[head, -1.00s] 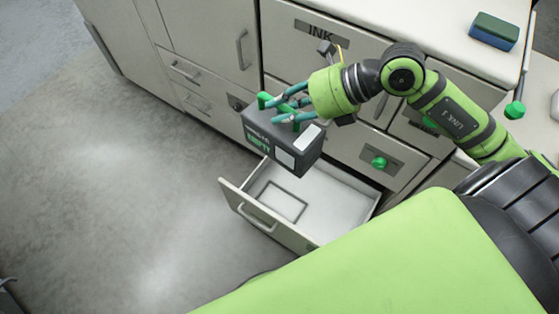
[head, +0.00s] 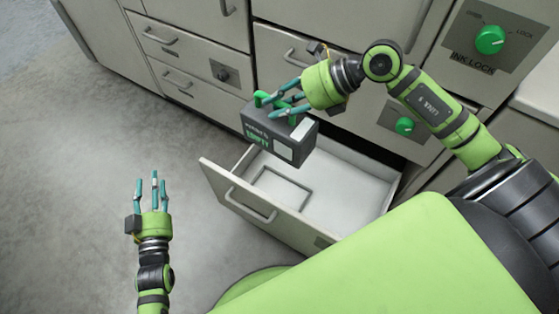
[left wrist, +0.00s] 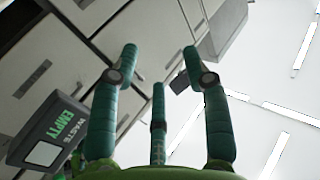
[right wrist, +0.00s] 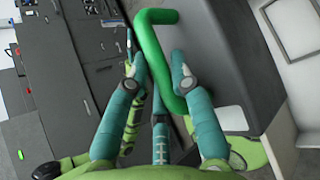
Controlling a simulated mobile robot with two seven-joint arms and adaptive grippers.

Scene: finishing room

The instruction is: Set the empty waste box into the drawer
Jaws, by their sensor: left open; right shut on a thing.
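The dark grey waste box (head: 268,140), marked EMPTY, hangs from my right gripper (head: 285,98), which is shut on its green handle. In the right wrist view the green handle (right wrist: 150,55) lies between the fingers. The box is above the back left part of the open drawer (head: 345,205). The drawer is pulled out and shows a rectangular outline (head: 283,187) on its pale floor. My left gripper (head: 154,180) is open and empty, left of the drawer over the floor. The left wrist view also shows the box (left wrist: 55,130).
Cabinet fronts with handles stand behind the drawer. A green knob (head: 404,126) is right of the box, and a larger green INK LOCK knob (head: 490,40) is at the upper right. The grey floor (head: 90,160) at left is clear.

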